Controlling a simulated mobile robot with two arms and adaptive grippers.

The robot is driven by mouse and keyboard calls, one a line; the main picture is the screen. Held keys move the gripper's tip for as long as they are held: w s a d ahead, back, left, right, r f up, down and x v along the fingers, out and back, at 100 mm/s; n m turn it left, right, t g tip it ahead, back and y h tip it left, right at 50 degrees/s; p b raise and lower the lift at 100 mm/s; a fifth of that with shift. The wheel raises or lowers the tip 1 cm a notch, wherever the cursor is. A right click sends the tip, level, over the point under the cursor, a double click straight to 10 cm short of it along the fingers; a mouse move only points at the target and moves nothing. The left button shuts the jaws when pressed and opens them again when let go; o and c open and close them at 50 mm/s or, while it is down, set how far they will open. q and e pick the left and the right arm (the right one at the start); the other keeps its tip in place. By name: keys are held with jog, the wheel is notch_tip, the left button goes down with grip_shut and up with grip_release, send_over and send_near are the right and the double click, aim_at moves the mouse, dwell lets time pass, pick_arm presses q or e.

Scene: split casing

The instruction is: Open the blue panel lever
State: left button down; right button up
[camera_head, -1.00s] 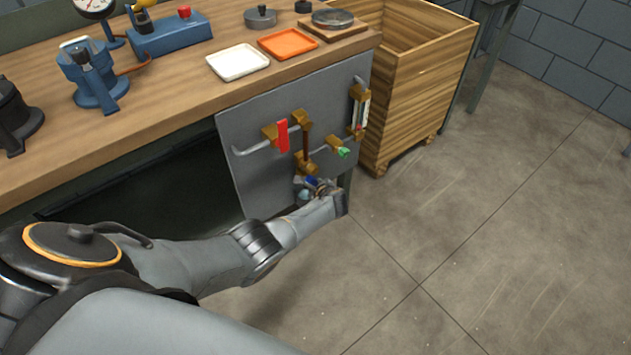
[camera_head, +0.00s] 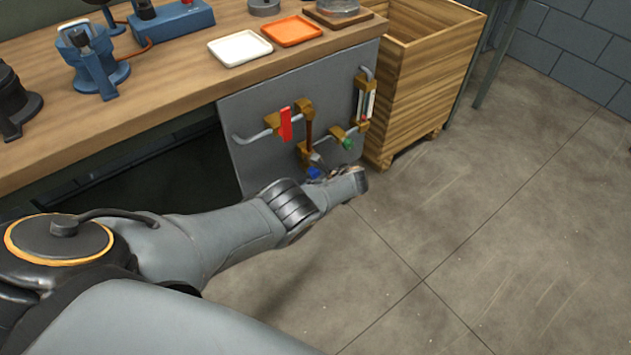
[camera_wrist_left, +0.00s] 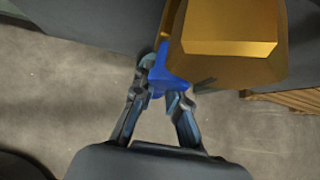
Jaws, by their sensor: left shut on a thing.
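The blue lever (camera_head: 314,172) is low on the grey panel (camera_head: 262,100) under the workbench. In the left wrist view the blue lever (camera_wrist_left: 162,78) lies between the two fingers of my left gripper (camera_wrist_left: 158,90), which is shut on it. A brass valve body (camera_wrist_left: 230,40) sits right behind the lever. In the head view my left gripper (camera_head: 322,173) is mostly hidden by its own wrist, at the panel's lower right. My right gripper is not in view.
A red lever (camera_head: 285,124) and a green handle (camera_head: 347,143) are on brass valves on the same panel, above the blue one. A wooden crate (camera_head: 420,90) stands right of the panel. The floor in front is clear.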

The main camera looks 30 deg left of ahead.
pick_arm(q)
jog(key=shift+s+d+f, duration=0.3)
jog(key=shift+d+f, duration=0.05)
jog(key=shift+f, duration=0.1)
jog(key=c, duration=1.3)
grip_release()
jog(key=shift+w+r, duration=0.15)
jog(key=shift+a+r, duration=0.1)
jog(key=v, duration=1.2)
